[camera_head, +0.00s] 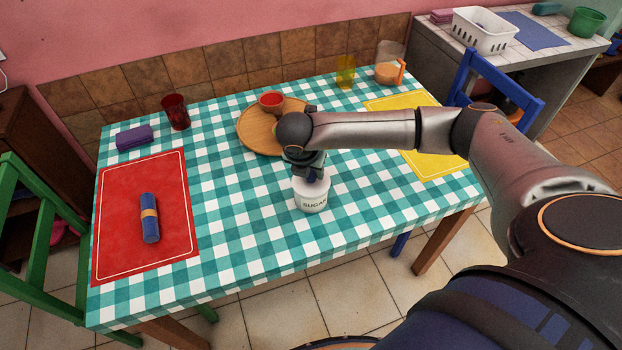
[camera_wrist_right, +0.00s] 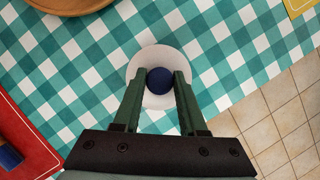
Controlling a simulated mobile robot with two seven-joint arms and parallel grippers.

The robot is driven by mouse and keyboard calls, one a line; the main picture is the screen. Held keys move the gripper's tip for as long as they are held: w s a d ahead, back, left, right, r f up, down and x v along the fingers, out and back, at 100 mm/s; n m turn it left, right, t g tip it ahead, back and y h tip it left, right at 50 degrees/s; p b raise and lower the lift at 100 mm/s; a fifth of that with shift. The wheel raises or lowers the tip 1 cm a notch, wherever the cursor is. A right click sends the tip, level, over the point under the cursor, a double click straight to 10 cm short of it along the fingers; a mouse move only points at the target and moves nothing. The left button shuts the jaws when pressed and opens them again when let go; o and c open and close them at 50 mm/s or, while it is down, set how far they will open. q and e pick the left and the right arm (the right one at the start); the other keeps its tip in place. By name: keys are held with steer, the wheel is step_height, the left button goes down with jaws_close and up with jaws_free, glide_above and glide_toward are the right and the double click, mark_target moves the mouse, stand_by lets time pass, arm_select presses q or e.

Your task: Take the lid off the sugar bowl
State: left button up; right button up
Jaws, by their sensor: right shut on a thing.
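The white sugar bowl (camera_head: 311,199), lettered SUGAR, stands upright on the checked tablecloth near the table's front edge. Its white lid (camera_wrist_right: 147,91) shows from above in the right wrist view, with a round dark blue knob (camera_wrist_right: 160,80) in the middle. My right gripper (camera_head: 311,176) points down over the bowl. In the right wrist view its two fingers (camera_wrist_right: 160,88) are on either side of the knob, shut on it. The lid appears to sit on the bowl; the seam between them is too small to tell. My left gripper is not in view.
A round wooden board (camera_head: 253,134) with a red bowl (camera_head: 271,100) lies behind. A red mat (camera_head: 118,235) with a rolled blue napkin (camera_head: 150,218) is left, a yellow mat (camera_head: 440,162) right. A red glass (camera_head: 176,112), yellow glass (camera_head: 345,72) and orange-handled jug (camera_head: 388,74) stand at the back.

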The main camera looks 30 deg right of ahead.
jaws_close()
steer(key=shift+r, duration=0.15)
